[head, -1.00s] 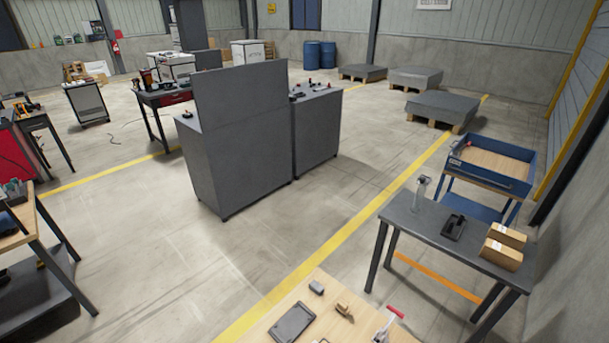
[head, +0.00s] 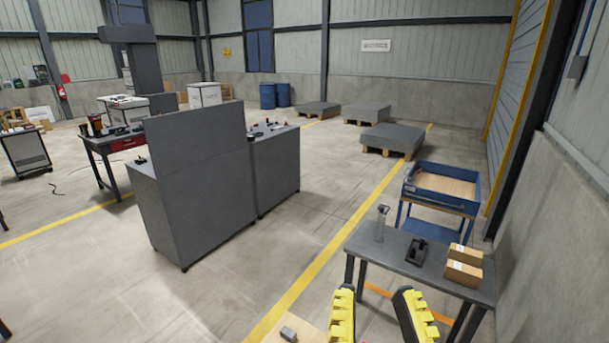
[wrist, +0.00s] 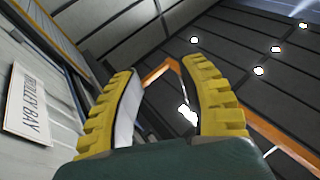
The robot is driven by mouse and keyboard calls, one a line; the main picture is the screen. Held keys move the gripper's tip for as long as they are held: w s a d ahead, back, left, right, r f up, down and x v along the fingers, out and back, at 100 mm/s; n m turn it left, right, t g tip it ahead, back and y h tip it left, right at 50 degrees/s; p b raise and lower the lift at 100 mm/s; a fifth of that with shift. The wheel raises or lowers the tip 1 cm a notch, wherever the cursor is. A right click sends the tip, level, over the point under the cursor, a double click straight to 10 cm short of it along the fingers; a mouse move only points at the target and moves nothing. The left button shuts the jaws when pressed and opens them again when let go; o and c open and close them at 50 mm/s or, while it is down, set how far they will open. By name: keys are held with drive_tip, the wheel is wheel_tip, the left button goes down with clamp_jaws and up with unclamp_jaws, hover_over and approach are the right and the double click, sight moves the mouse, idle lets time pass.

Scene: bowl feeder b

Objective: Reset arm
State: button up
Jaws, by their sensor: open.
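My gripper (head: 376,312) shows at the bottom of the head view, its two yellow ribbed fingers pointing up and spread apart with nothing between them. In the wrist view my gripper (wrist: 161,92) is also open and empty, its fingers framed against the ceiling and the upper wall. The rest of my arm is out of the head view.
A wooden bench top (head: 313,325) lies low beside my gripper, with a small grey block (head: 289,334) on it. A dark table (head: 405,275) with two cardboard boxes (head: 464,265) stands to the right. Grey cabinets (head: 205,190) stand left; the floor between is clear.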

wheel_tip(320, 180, up, 23)
drive_tip(key=s+p, duration=0.1)
drive_tip(key=p, duration=2.1)
drive_tip(key=shift+r+t, duration=0.15)
drive_tip(key=shift+t, duration=0.25)
